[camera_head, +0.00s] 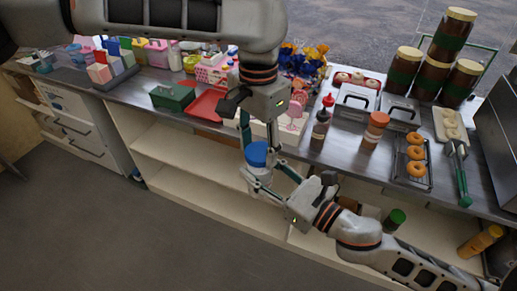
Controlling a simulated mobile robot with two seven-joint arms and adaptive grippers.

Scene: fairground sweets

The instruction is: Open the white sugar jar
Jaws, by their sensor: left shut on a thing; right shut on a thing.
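The white sugar jar (257,176) is held in the air in front of the counter, with its blue lid (257,152) on top. My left gripper (258,143) comes down from above, and its fingers are shut on the blue lid. My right gripper (266,180) reaches in from the lower right, and its fingers are shut on the jar's body. The fingers hide much of the body. The lid sits at the top of the jar; I cannot tell whether it is loose.
Open shelves (195,160) lie below. The floor in front is clear.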

